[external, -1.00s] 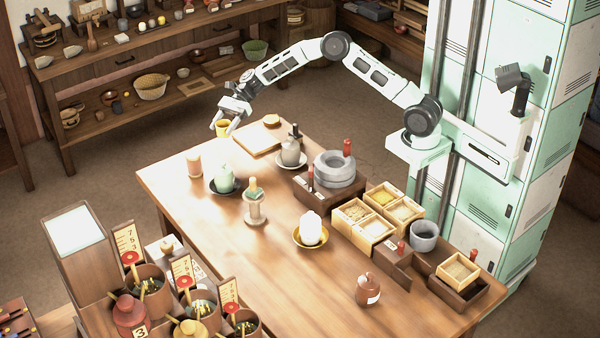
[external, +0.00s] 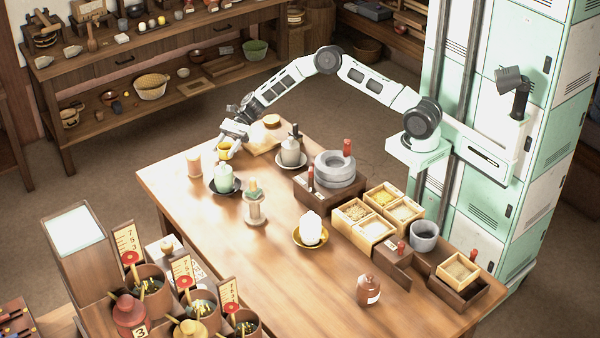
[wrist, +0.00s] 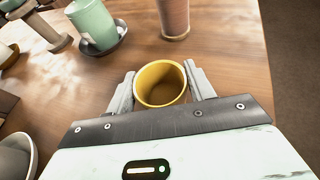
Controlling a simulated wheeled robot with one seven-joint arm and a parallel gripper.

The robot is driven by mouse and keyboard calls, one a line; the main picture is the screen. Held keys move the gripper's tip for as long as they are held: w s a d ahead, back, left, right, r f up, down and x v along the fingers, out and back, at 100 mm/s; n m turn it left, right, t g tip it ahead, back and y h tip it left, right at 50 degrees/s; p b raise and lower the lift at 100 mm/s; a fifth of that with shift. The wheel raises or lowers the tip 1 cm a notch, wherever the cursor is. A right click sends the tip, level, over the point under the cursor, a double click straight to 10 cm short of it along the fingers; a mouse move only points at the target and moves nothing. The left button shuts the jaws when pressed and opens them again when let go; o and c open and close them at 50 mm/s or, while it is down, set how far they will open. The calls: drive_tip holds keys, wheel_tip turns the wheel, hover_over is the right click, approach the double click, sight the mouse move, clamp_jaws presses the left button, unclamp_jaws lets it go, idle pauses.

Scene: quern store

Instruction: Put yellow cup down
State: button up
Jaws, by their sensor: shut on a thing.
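The yellow cup (wrist: 160,84) is between the two fingers of my gripper (wrist: 161,90) in the wrist view, its open mouth facing the camera and looking empty. My gripper (external: 231,143) is shut on the cup, which shows in the external view (external: 224,149) over the far left part of the wooden table (external: 170,215). Whether the cup's base touches the table I cannot tell. The fingers partly cover the cup's sides.
A pale green jar (external: 224,178) on a dark saucer and a pinkish cylinder (external: 194,164) stand near the cup. A grey bottle (external: 291,151) on a plate is to the right. Bare wood lies around the cup in the wrist view.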

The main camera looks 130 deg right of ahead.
drive_tip(key=shift+f, duration=0.15)
drive_tip(key=o, duration=1)
drive_tip(key=shift+r, duration=0.2)
drive_tip(key=v, duration=1.2)
drive_tip(key=shift+p, duration=0.4)
